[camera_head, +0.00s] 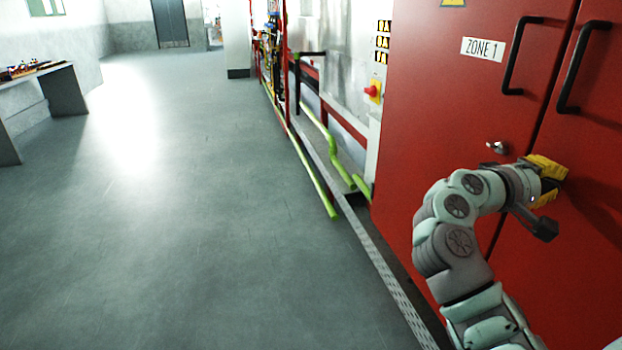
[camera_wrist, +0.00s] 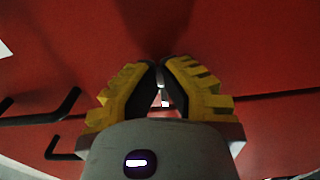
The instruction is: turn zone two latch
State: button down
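My gripper (camera_head: 552,180) has yellow fingers and is up against the red right-hand door (camera_head: 594,140) in the head view. The wrist view shows the fingertips (camera_wrist: 160,68) brought close together, with a small silvery metal piece (camera_wrist: 164,96) between them. It appears to be the zone two latch, gripped, mostly hidden by the fingers. The head view does not show this latch; my gripper covers that spot. Another silver latch (camera_head: 497,147) sits on the left-hand door under the "ZONE 1" label (camera_head: 482,48), apart from my gripper. No zone two label is readable.
Two black door handles, left (camera_head: 517,55) and right (camera_head: 576,65), stand out above my gripper on either side of the door seam. A red knob on a yellow plate (camera_head: 373,90) and green pipes (camera_head: 318,165) are left of the cabinet. The grey floor (camera_head: 180,220) is clear.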

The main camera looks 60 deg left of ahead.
jog(key=shift+f, duration=0.1)
jog(key=c, duration=1.1)
grip_release()
jog(key=v, duration=1.2)
